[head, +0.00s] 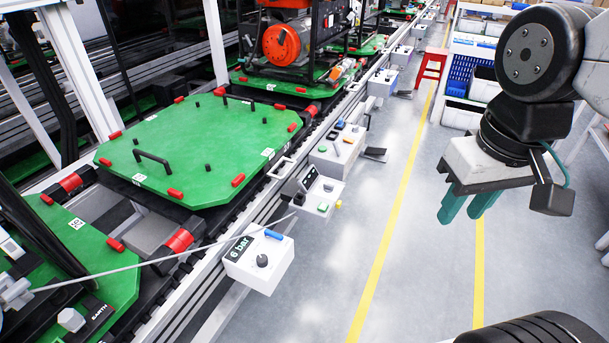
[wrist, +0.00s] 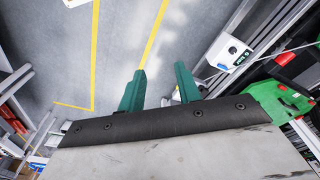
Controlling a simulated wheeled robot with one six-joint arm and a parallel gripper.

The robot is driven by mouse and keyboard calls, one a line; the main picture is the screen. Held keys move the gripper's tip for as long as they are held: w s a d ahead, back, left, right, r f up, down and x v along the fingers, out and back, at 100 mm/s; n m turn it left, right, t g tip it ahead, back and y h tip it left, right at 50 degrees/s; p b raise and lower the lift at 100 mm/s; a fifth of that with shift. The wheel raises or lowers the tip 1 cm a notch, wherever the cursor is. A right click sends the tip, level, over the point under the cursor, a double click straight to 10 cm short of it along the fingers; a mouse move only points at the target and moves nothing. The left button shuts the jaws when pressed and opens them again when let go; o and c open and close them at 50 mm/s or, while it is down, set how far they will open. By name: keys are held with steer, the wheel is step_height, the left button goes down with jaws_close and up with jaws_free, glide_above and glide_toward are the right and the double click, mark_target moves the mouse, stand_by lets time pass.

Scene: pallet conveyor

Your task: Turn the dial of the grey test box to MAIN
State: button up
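My gripper (head: 462,215) hangs over the aisle on the right in the head view, well apart from the conveyor boxes. Its two teal fingers stand apart with nothing between them, as the wrist view (wrist: 160,70) also shows. Several pale control boxes line the conveyor. The nearest box (head: 277,270) has a black knob (head: 262,261), a blue lever and a "6 bar" label; it seems to show in the wrist view (wrist: 217,51) too. Behind it is a box (head: 325,187) with a dark display and a green button. I cannot read MAIN or tell which is the test box.
A green pallet (head: 200,150) with red corner pieces and a black handle lies on the conveyor. An "EARTH" block (head: 98,316) sits lower left. A red stool (head: 431,68) and shelves stand behind. The aisle floor (head: 400,240) is clear.

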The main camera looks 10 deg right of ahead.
steer(key=w+a+n, duration=0.2)
steer(key=w+n, duration=0.1)
steer(key=w, duration=1.4)
steer(key=n+g, duration=0.1)
steer(key=n, duration=0.7)
glide_above(329, 184)
step_height(329, 184, down, 30)
steer(key=shift+s+r, duration=0.1)
steer(key=shift+r, duration=0.15)
step_height(329, 184, down, 8)
steer(key=shift+f, duration=0.15)
jaws_close()
